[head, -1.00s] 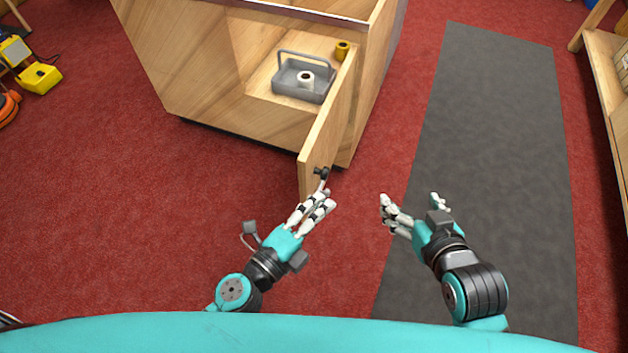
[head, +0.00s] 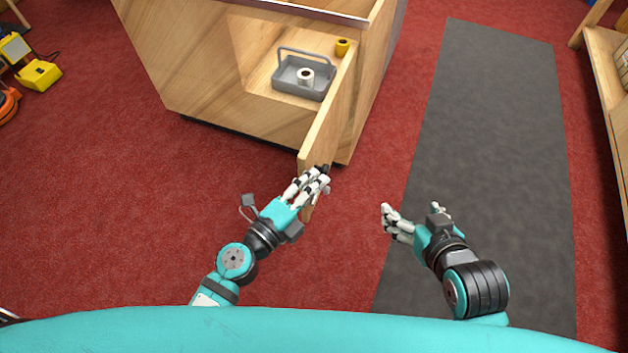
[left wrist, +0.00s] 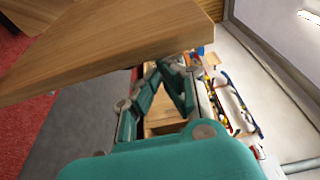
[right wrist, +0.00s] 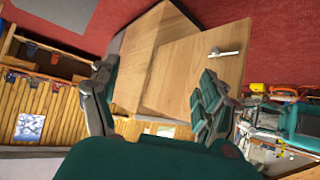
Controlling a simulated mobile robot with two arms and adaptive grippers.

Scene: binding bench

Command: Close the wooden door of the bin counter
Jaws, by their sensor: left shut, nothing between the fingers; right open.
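The wooden door (head: 322,128) of the bin counter (head: 205,75) stands open, swung out toward me.
Inside the counter are a grey caddy (head: 318,90) with a white roll (head: 305,76) and a yellow roll (head: 342,47). A dark grey mat (head: 500,150) lies to the right on red carpet. A wooden shelf (head: 612,100) stands at the far right. The carpet left of the door is clear.

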